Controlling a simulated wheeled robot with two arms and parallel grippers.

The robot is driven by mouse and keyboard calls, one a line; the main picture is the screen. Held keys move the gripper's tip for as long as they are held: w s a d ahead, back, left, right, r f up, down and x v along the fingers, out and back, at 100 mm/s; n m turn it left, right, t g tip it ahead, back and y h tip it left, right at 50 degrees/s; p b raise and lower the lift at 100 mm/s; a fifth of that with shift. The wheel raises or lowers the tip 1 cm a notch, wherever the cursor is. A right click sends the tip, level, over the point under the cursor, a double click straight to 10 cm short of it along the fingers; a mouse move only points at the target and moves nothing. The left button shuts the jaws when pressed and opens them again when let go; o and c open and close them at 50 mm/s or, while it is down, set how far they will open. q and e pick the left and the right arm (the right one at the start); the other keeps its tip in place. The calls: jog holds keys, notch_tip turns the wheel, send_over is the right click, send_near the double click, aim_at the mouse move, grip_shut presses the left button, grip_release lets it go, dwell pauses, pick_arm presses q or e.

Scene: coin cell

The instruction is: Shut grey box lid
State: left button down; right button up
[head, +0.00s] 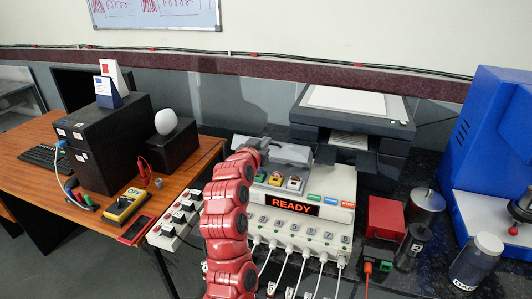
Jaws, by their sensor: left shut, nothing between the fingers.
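A white tester unit (334,182) with a lit READY display stands on the dark bench. On its upper left is a grey box whose grey lid (288,152) appears raised at the back. Small coloured parts show in front of the lid. My red left arm rises from the bottom and hides the unit's left end. My left gripper (262,143) is shut and empty at the lid's upper left edge. I cannot tell whether it touches the lid. My right gripper is out of view.
Several white cables plug into the unit's front. A dark printer (352,125) stands behind it. A red box (384,217), metal cans and a blue machine (490,140) are at right. A power strip (178,217) lies left of my arm, beside the wooden desk (90,215).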

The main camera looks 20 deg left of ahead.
pick_arm(q)
jog(key=s+f+t+b, duration=0.5)
jog(key=f+b, duration=0.8)
jog(key=b, duration=0.3)
jog(key=shift+s+f+b, duration=0.15)
jog(key=shift+s+b, duration=0.25)
jog(key=shift+s, duration=0.3)
jog(key=shift+f, duration=0.15)
